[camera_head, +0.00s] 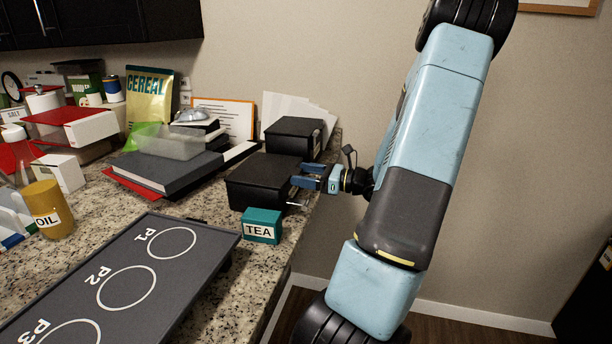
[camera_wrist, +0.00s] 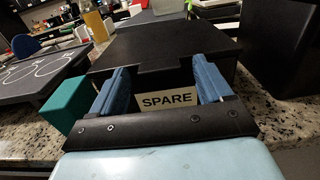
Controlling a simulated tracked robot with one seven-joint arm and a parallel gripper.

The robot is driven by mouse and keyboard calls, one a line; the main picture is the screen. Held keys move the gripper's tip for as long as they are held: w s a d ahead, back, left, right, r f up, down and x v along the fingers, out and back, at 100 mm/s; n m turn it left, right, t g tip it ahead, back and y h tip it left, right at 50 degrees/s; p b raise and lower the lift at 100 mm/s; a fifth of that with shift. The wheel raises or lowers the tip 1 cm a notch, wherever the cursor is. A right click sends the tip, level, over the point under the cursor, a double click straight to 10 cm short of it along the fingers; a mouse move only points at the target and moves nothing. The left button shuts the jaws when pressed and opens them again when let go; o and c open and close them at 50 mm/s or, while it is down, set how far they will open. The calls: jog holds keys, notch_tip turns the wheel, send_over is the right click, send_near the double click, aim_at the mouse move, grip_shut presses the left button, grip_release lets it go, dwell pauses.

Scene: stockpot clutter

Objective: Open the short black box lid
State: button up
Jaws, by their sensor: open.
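Two black boxes stand near the counter's right edge. The nearer black box (camera_head: 262,181) has its flat lid (camera_wrist: 165,40) closed, and a label reading SPARE (camera_wrist: 166,99) shows on its front in the wrist view. The other black box (camera_head: 296,136) stands behind it in the head view; a black box (camera_wrist: 281,48) also shows at right in the wrist view. My gripper (camera_head: 306,176) is open at the nearer box's right side. In the wrist view its two blue fingers (camera_wrist: 160,88) lie either side of the label, close to the lid's front edge. Contact cannot be told.
A teal TEA box (camera_head: 262,226) stands beside the nearer black box, also in the wrist view (camera_wrist: 66,104). A dark tray with marked circles (camera_head: 117,270) lies in front. Books and a clear container (camera_head: 168,142) are to the left. Open space lies right of the counter.

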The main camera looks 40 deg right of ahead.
jog(key=shift+c, duration=0.2)
grip_shut()
dwell(0.5)
